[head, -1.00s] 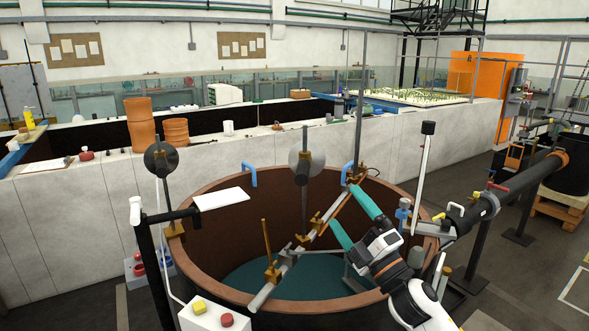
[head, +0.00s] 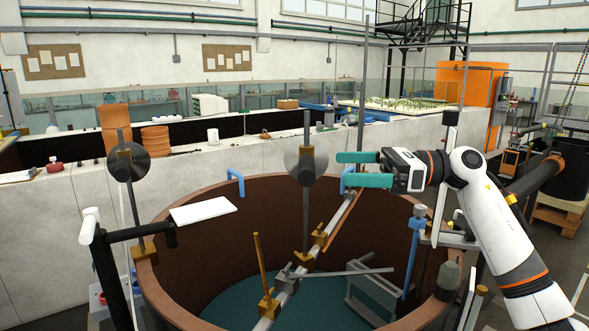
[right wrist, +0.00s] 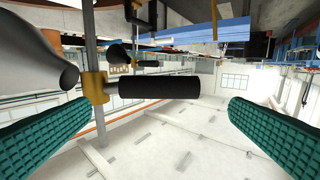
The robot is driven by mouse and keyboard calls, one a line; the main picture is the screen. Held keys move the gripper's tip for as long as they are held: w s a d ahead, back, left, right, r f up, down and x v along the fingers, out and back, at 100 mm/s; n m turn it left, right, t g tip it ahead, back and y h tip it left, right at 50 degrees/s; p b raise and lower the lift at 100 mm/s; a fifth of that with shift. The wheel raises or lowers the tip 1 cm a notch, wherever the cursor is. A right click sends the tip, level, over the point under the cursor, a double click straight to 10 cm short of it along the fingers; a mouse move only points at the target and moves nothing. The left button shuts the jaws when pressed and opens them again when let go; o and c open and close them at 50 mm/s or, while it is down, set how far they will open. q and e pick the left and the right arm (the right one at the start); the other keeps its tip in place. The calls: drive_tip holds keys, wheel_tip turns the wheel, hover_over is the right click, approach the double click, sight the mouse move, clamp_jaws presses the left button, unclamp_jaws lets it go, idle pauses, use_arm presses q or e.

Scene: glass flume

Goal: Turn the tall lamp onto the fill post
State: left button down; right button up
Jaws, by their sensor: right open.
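The tall lamp, a grey conical shade (head: 313,160) on an upright rod, stands on the clamped bar over the round tank. In the right wrist view its shade (right wrist: 30,52) is at the left, with a brass clamp (right wrist: 95,87) and a black handle (right wrist: 160,87) on the rod. My right gripper (head: 335,168) is open just right of the lamp, fingers pointing left at it. In the right wrist view the handle lies ahead, between the lines of the fingers, with no contact visible. I cannot tell which upright is the fill post. My left gripper is out of view.
The brown tank (head: 195,275) holds a metal frame (head: 372,295) and a leaning arm. A second lamp (head: 128,162) stands on its left rim beside a white plate (head: 203,210). A tall thin rod (head: 362,90) and a blue fitting (head: 416,222) rise near my right arm.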

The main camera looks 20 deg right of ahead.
sight(302, 162)
drive_tip(key=x, duration=0.2)
drive_tip(key=p+x, duration=0.1)
drive_tip(key=shift+s+a+r, duration=0.15)
drive_tip(key=shift+a+r, duration=0.15)
drive_tip(key=shift+a, duration=0.1)
drive_tip(key=x, duration=0.2)
drive_tip(key=p+x, duration=0.1)
drive_tip(key=x, duration=0.1)
drive_tip(key=p+x, duration=0.1)
drive_tip(key=shift+w+a+f, duration=0.3)
drive_tip(key=shift+w, duration=0.15)
drive_tip(key=shift+a, duration=0.3)
drive_tip(key=shift+w+a+f, duration=0.15)
drive_tip(key=shift+a, duration=0.05)
drive_tip(key=c, duration=0.5)
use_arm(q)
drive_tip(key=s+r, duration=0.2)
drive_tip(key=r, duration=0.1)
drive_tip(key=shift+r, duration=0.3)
use_arm(e)
drive_tip(key=c, duration=0.7)
